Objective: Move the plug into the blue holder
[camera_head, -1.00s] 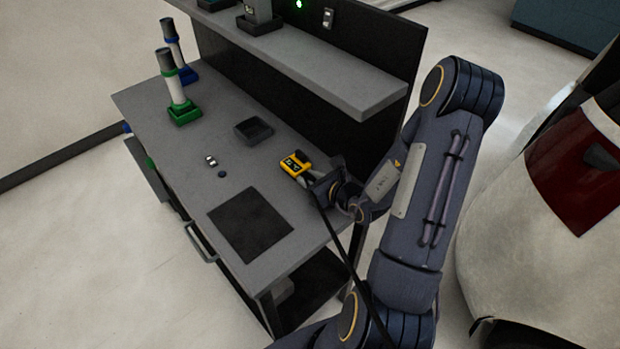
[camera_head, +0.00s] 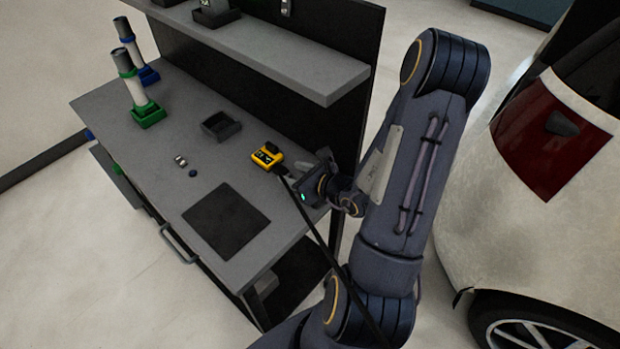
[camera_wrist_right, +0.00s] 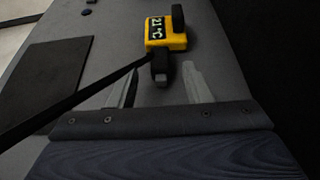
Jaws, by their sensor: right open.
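The blue holder (camera_head: 148,76) stands at the far left of the bench, with a dark-capped white tube (camera_head: 129,46) upright in it. I cannot make out for sure which thing is the plug. A small pale piece (camera_head: 180,160) and a small dark blue round piece (camera_head: 192,173) lie on the bench. A yellow device (camera_head: 267,155) with a black cable lies near the bench's right side. In the right wrist view the yellow device (camera_wrist_right: 166,35) shows "21°C". My right gripper (camera_wrist_right: 163,85) is open and empty, just short of its black end. My left gripper is out of view.
A green holder (camera_head: 149,116) with a similar tube stands in front of the blue one. A dark tray (camera_head: 221,125), a black mat (camera_head: 226,220) and an overhanging shelf (camera_head: 290,67) limit room. The black cable (camera_head: 318,232) runs past my right arm.

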